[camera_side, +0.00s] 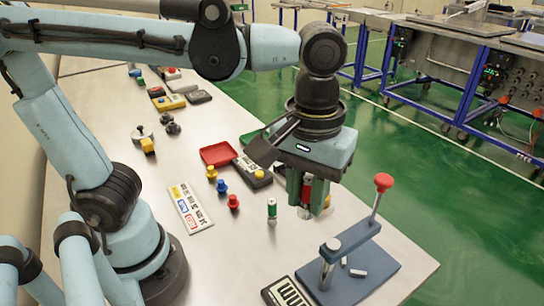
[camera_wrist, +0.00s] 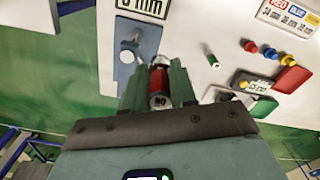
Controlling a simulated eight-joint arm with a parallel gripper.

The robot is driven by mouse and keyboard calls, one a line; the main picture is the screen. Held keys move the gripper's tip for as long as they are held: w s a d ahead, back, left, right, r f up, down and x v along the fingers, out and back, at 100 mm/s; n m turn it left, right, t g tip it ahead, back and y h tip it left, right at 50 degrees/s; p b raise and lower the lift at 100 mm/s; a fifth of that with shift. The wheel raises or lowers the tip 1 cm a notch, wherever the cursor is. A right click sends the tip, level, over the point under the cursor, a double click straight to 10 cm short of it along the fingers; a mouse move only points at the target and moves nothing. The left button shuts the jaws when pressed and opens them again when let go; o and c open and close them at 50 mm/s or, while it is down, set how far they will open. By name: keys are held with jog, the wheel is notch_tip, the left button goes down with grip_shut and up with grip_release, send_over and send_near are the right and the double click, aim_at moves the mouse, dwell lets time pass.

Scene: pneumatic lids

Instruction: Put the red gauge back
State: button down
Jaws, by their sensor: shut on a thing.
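My gripper (camera_side: 306,196) has green fingers pointing down over the right part of the table, behind the blue press. It is shut on the red gauge (camera_side: 306,188), a red cylinder with a metal end. In the wrist view the red gauge (camera_wrist: 160,80) sits between the fingers, with dark "NO" lettering on its near end. I cannot tell whether its lower end touches the table. A green gauge with metal ends (camera_side: 271,209) stands apart on the table to the left; it also shows in the wrist view (camera_wrist: 212,60).
The blue press (camera_side: 365,285) has a post and red-ball lever (camera_side: 383,182). A size label (camera_side: 287,293) lies beside it. Left are yellow, blue and red knobs (camera_side: 221,186), a printed sign (camera_side: 190,208), a red tray (camera_side: 218,153) and a yellow-button box (camera_side: 253,173). Bare table lies between.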

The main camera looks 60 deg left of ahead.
jog(key=s+d+f+m, duration=0.1)
jog(key=s+f+m, duration=0.1)
jog(key=s+f, duration=0.4)
jog(key=w+a+f, duration=0.2)
jog(key=w, duration=0.1)
jog(key=w+a+f, duration=0.2)
jog(key=w+a, duration=0.1)
jog(key=w+a+f, duration=0.2)
jog(key=w+f, duration=0.1)
jog(key=shift+a, duration=0.2)
jog(key=shift+f, duration=2)
jog(key=c, duration=1.4)
grip_release()
jog(key=shift+f, duration=0.15)
jog(key=o, duration=0.5)
